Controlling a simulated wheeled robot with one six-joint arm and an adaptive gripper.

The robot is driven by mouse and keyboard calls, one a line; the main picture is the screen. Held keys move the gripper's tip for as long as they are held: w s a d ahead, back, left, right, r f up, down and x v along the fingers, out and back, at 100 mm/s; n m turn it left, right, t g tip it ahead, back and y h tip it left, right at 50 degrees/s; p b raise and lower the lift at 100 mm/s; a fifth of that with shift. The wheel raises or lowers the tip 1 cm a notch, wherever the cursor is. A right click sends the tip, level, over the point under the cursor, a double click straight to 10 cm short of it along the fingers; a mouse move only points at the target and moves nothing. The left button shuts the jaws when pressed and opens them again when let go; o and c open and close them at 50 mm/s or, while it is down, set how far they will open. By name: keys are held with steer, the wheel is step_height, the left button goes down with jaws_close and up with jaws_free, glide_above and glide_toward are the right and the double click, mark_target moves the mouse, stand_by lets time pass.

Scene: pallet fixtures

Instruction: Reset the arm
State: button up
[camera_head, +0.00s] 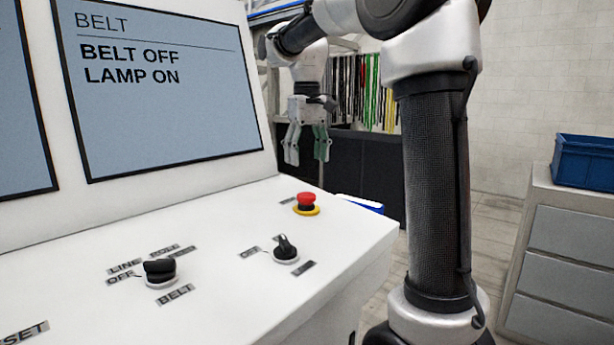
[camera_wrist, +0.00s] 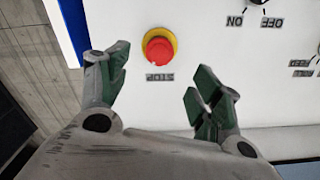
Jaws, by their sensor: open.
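My gripper (camera_head: 308,145) hangs from my raised arm beyond the white control console (camera_head: 230,225), with its fingers pointing down. The fingertips look apart from the button. In the head view the stop button (camera_head: 307,202) sits at the console's far right corner.
The console has a black belt selector (camera_head: 160,269) and a lamp knob (camera_head: 285,248). Its screen (camera_head: 160,90) reads BELT OFF, LAMP ON. A blue bin (camera_head: 584,161) stands on a grey drawer cabinet (camera_head: 560,245) at right. Coloured strips (camera_head: 372,90) hang behind my arm.

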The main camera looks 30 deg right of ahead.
step_height(320, 180, up, 2)
stand_by(0.5)
steer(key=f, duration=0.3)
steer(key=shift+w+f, duration=0.25)
steer(key=shift+f, duration=0.15)
steer(key=s+f+t, duration=0.2)
steer(key=s+f, duration=0.2)
steer(key=s, duration=0.8)
steer(key=s+f+m+t, duration=0.1)
steer(key=s+f, duration=0.4)
steer(key=s, duration=0.8)
steer(key=shift+d+t, duration=0.3)
steer(key=shift+t, duration=0.4)
steer(key=shift+a, duration=0.1)
